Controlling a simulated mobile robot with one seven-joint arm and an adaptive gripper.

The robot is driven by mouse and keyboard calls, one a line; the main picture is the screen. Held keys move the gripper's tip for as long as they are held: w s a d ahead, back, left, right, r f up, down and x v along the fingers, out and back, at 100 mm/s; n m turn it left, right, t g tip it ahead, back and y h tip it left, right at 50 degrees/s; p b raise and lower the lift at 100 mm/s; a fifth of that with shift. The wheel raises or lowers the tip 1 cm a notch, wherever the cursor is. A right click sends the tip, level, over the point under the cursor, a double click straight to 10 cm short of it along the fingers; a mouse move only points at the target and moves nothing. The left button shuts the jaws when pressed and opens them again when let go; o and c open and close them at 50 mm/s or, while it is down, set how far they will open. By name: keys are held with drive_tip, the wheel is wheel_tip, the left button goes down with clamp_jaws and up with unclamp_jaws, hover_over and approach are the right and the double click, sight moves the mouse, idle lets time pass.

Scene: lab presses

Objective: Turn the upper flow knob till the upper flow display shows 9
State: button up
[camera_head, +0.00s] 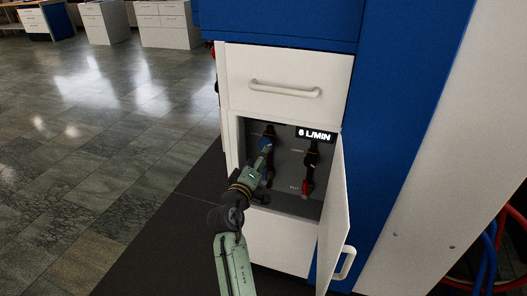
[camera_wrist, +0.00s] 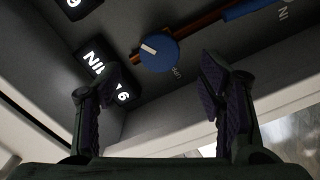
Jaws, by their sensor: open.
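The flow panel sits in an open cabinet compartment. A lit display (camera_head: 316,134) at its upper right reads 6 L/MIN in the head view. In the wrist view a lit display (camera_wrist: 122,97) appears turned and partly covered by the left finger; a 6 is legible. A round blue knob (camera_wrist: 160,52) with a white pointer mark is ahead of the finger gap in the wrist view. My gripper (camera_wrist: 160,82) is open, its fingers spread and apart from the knob. In the head view my gripper (camera_head: 263,163) reaches into the compartment's left side, hiding part of the panel there.
The white cabinet door (camera_head: 334,215) stands open to the right of the compartment. A closed drawer (camera_head: 284,84) with a handle is above. A dark valve with a red part (camera_head: 306,186) is on the panel's right side. Open tiled floor lies left.

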drive_tip(key=v, duration=0.5)
drive_tip(key=shift+s, duration=0.15)
